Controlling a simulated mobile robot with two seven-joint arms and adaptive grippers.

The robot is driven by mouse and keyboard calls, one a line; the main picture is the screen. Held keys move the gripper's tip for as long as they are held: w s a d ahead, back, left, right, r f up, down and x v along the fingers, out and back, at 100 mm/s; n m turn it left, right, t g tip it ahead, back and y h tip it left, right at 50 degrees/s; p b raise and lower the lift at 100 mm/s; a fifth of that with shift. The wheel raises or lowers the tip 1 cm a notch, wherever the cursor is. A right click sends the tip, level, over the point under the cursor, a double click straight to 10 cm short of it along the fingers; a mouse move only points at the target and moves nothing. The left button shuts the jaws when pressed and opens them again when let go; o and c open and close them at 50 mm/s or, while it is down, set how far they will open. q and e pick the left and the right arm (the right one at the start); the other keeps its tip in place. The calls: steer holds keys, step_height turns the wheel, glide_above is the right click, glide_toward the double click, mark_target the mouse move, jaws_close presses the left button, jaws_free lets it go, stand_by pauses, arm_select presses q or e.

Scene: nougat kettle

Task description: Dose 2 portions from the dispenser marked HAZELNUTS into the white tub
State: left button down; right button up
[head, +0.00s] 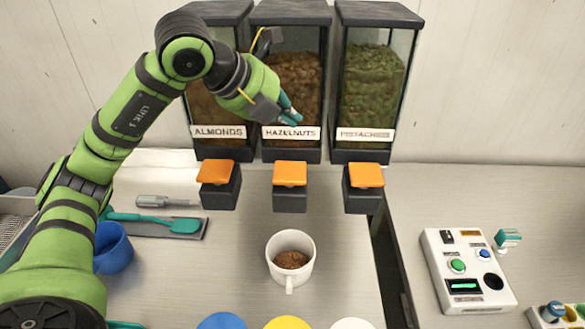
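The dispenser marked HAZELNUTS (300,75) stands in the middle of three and holds brown nuts. Its orange press plate (290,174) sits on a dark block at its front. The white tub (290,287) stands on the counter in front of that block, upright, with some brown nuts in the bottom. My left gripper (289,112) is in front of the hazelnut dispenser, above the orange plate and apart from it in the picture. Its teal fingertips look close together, with nothing seen between them. My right gripper is not in view.
The ALMONDS dispenser (200,105) is on the left, PISTACHIOS (370,85) on the right, each with an orange plate. A blue cup (113,248) and teal spatula (180,225) lie left. A control box (465,270) stands right. Coloured round tops line the front edge.

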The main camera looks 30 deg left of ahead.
mark_target(298, 165)
arm_select(q)
steer(key=f+b, duration=0.2)
steer(key=f, duration=0.1)
steer(key=shift+s+a+f+b, duration=0.15)
steer(key=shift+a+f+b, duration=0.15)
steer(key=shift+b, duration=0.1)
step_height(298, 165, down, 5)
steer(key=b, duration=0.4)
steer(key=shift+r, duration=0.2)
steer(key=shift+f, duration=0.35)
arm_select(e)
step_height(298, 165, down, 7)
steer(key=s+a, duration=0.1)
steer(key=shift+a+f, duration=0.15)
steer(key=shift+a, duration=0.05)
arm_select(q)
steer(key=shift+b, duration=0.3)
steer(key=shift+f+b, duration=0.4)
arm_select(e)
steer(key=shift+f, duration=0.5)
